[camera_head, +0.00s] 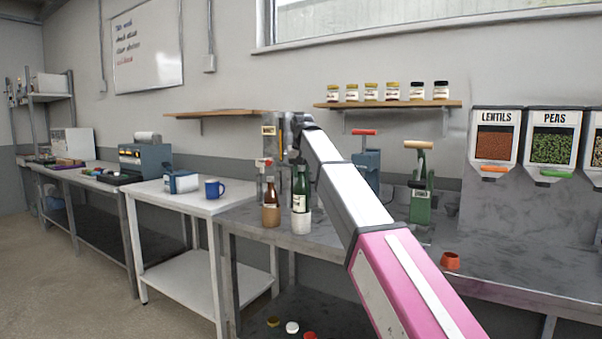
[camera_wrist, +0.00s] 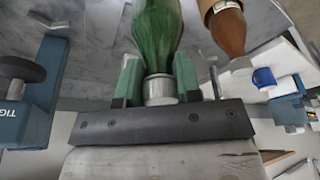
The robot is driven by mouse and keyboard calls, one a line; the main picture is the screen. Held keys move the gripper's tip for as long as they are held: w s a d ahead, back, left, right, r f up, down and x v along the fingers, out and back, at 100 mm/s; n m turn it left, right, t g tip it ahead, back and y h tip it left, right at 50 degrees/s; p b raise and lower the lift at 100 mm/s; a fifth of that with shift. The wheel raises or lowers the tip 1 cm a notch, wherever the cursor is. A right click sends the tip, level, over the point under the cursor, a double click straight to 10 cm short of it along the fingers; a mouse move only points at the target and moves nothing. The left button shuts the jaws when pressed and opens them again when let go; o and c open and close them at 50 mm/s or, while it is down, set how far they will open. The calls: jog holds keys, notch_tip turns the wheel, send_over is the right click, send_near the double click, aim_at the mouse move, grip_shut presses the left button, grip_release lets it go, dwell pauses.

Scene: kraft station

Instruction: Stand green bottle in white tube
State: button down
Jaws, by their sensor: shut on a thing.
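The green bottle (camera_head: 300,184) is upright, with a pale label low on its side. The white tube (camera_head: 301,224) stands on the grey bench directly below it. The bottle's lower end meets the tube's rim in the head view; I cannot tell how far inside it is. My gripper (camera_wrist: 158,82) is shut on the green bottle's neck (camera_wrist: 158,50), with a green finger on each side and the silver cap between them. The white tube is not visible in the wrist view.
A brown bottle (camera_head: 270,191) stands in a tan tube (camera_head: 270,216) just left. A blue press (camera_head: 367,166) and a green press (camera_head: 420,190) stand right. An orange cup (camera_head: 450,261) sits near the bench's front. A white table (camera_head: 190,196) holds a blue mug (camera_head: 214,189).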

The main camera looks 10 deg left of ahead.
jog(key=shift+f, duration=2.3)
dwell(0.8)
jog(key=shift+c, duration=0.8)
grip_release()
jog(key=shift+r, duration=1.6)
jog(key=shift+r, duration=2.95)
jog(key=shift+f, duration=0.1)
